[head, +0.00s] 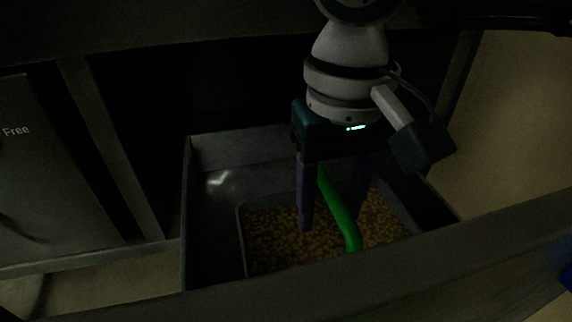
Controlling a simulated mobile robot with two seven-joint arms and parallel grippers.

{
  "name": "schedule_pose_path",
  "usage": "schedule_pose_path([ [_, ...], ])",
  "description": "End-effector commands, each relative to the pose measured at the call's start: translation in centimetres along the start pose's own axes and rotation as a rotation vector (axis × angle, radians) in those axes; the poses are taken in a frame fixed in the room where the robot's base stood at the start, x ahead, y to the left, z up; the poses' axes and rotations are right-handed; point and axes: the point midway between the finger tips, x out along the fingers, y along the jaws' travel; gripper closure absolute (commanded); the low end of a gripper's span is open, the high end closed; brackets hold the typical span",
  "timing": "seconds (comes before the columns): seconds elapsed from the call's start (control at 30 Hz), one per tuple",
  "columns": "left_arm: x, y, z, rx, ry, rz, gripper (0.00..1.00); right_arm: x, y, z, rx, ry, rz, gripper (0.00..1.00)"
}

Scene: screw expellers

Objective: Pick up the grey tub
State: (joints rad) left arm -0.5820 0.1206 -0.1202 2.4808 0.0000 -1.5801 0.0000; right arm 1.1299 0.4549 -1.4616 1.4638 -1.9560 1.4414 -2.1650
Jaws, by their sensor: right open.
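The grey tub (242,230) is filled with small yellowish pieces and sits inside a larger dark metal bin. A green bar (340,212), which looks like the tub's handle, runs over the contents. My right gripper (333,220) points down over the tub with its two purple fingers apart, one on each side of the green bar. The fingers are open; whether they touch the bar or the contents I cannot tell. The tub's near side is hidden behind a metal beam. My left gripper is not in view.
The dark metal bin's walls (205,215) surround the tub closely. A wide metal beam (300,278) crosses the front. An upright post (110,150) and a panel lettered "Free" (30,170) stand at the left. The scene is dim.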

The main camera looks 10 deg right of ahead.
Motion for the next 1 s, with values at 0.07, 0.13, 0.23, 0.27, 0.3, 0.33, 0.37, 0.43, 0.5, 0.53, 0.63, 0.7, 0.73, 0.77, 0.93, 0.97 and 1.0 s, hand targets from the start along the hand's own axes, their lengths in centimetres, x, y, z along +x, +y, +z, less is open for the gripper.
schedule_pose_path([
  [0.07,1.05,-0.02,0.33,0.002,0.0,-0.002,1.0,1.61,0.04,0.08,0.001,-0.003,0.0,0.45],
  [0.13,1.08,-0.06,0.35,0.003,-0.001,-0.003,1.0,1.77,0.06,0.04,0.001,-0.002,0.0,0.45],
  [0.23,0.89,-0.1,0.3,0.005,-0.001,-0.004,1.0,1.57,0.06,0.02,0.001,-0.001,0.0,0.45],
  [0.27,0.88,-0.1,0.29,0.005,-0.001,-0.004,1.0,1.56,0.06,0.02,0.001,-0.001,0.0,0.45],
  [0.3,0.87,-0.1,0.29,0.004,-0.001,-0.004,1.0,1.56,0.07,0.03,0.001,-0.001,0.0,0.45],
  [0.33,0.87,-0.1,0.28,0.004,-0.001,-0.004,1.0,1.55,0.07,0.03,0.001,-0.001,0.0,0.48],
  [0.37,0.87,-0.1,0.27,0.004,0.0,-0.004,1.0,1.55,0.07,0.03,0.001,-0.001,0.0,0.51],
  [0.43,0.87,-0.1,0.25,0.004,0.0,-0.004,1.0,1.55,0.07,0.03,0.002,-0.001,0.0,0.59],
  [0.5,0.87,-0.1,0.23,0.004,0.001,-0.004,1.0,1.55,0.07,0.03,0.002,-0.001,0.0,0.67],
  [0.53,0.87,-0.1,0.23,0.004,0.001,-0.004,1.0,1.54,0.07,0.03,0.002,-0.001,0.0,0.7],
  [0.63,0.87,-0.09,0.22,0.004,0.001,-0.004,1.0,1.55,0.07,0.03,0.002,-0.001,0.0,0.81],
  [0.7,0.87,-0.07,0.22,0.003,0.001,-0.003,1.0,1.55,0.07,0.03,0.002,-0.001,0.0,0.89],
  [0.73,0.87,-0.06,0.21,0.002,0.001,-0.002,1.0,1.55,0.07,0.03,0.002,-0.001,0.0,0.93],
  [0.77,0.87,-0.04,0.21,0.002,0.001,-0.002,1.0,1.55,0.07,0.03,0.002,-0.001,0.0,0.96],
  [0.93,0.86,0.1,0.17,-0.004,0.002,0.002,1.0,1.55,0.07,0.03,0.002,-0.001,0.0,1.0],
  [0.97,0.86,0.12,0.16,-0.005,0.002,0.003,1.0,1.55,0.07,0.03,0.002,-0.001,0.0,1.0],
  [1.0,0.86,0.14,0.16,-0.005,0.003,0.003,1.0,1.55,0.08,0.03,0.002,-0.001,0.0,1.0],
])
